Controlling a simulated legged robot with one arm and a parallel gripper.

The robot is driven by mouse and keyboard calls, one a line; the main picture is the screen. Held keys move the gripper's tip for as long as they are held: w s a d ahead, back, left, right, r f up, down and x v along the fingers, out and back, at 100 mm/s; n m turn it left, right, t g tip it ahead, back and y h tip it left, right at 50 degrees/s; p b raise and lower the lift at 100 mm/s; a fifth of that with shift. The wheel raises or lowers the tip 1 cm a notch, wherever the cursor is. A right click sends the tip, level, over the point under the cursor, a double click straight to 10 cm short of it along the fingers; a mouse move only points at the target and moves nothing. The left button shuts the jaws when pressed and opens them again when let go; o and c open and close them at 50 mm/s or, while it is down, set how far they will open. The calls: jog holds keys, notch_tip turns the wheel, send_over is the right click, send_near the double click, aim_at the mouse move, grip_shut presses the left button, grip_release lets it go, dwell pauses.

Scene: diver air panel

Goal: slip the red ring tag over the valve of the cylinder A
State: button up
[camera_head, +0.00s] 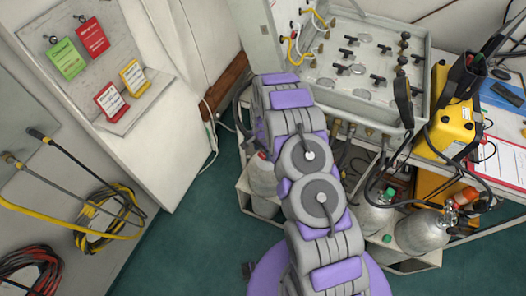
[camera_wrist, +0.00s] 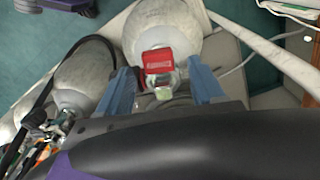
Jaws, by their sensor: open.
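In the wrist view, a red tag (camera_wrist: 158,61) with pale print lies at the neck of a grey-white cylinder (camera_wrist: 165,28). The cylinder's pale valve (camera_wrist: 163,93) shows just below the tag. The tag's ring is not clear, so I cannot tell whether it goes around the valve. My gripper (camera_wrist: 159,70) is open, with one blue finger on each side of the tag and valve, a gap on both sides. In the head view, this seems to be the left cylinder (camera_head: 262,178), with a small red patch at its top. My arm hides the gripper there. No letter A is readable.
More cylinders (camera_head: 421,232) stand in the rack to the right, with dark hoses near them. The valve panel (camera_head: 365,65) is above. A green tag (camera_head: 66,59) and another red tag (camera_head: 92,37) hang on the left board. Green floor is clear at left.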

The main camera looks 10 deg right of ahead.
notch_tip(320, 180, up, 16)
jog(key=p, duration=0.1)
jog(key=shift+p, duration=0.35)
jog(key=shift+r, duration=0.15)
dwell(0.4)
jog(key=s+r+n+b, duration=0.1)
jog(key=s+r+n, duration=0.4)
jog(key=s+r, duration=1.25)
jog(key=s+r+n+g, duration=0.1)
jog(key=s+r+n, duration=0.2)
jog(key=s, duration=0.9)
jog(key=s+r+n+b, duration=0.1)
jog(key=s+r+n, duration=0.2)
jog(key=s, duration=0.9)
notch_tip(320, 180, up, 2)
jog(key=shift+s+r+g, duration=0.25)
jog(key=shift+s+g, duration=0.05)
jog(key=shift+g, duration=0.1)
jog(key=shift+c, duration=0.3)
